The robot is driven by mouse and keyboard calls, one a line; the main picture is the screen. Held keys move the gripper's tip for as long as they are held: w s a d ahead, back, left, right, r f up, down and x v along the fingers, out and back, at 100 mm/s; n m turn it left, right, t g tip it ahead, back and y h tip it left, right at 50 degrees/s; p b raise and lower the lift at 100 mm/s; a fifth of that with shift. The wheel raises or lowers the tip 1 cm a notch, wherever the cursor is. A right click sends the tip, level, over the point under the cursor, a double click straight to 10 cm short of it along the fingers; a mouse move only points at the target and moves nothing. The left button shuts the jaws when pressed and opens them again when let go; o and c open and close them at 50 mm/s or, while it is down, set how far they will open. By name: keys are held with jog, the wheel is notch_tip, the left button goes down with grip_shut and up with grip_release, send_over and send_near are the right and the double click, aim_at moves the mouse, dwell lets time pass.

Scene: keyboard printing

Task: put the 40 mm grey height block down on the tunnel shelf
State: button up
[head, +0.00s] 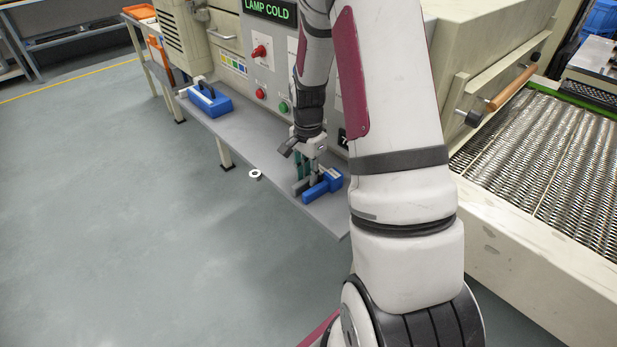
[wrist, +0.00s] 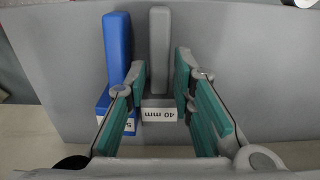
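The grey height block (wrist: 159,48) is upright in the wrist view, with a narrow upper part and a wider foot labelled "40 mm". My gripper (wrist: 161,82) has its teal-padded fingers on either side of it. The pads are very near its sides, and I cannot tell whether they touch it. In the head view my gripper (head: 308,172) is low over the tunnel shelf (head: 253,152), with the grey block (head: 300,187) at its fingertips. Whether the block's underside rests on the shelf is not clear.
A blue block (head: 322,187) is close beside the grey one, on its left in the wrist view (wrist: 117,50). The shelf between is clear. The machine panel (head: 262,60) rises behind.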

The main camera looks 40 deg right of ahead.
aim_at(308, 178)
jog(key=s+a+r+n+p, duration=0.1)
jog(key=a+r+n, duration=0.15)
jog(key=r, duration=0.65)
jog(key=s+a+r+n, duration=0.1)
jog(key=s+a+r, duration=0.15)
jog(key=r, duration=0.55)
jog(key=s+a+r+n+t, duration=0.1)
jog(key=s+a+r+n, duration=0.3)
jog(key=s+a+r, duration=0.3)
jog(key=s+a+r+n, duration=0.1)
jog(key=s+a+n, duration=0.4)
jog(key=s, duration=0.3)
jog(key=s+a+r+n+t, duration=0.1)
jog(key=s+a+n, duration=0.3)
jog(key=s, duration=0.4)
jog(key=shift+a+r+n, duration=0.35)
jog(key=shift+a+n, duration=0.05)
jog(key=shift+n, duration=0.15)
jog(key=shift+d, duration=0.1)
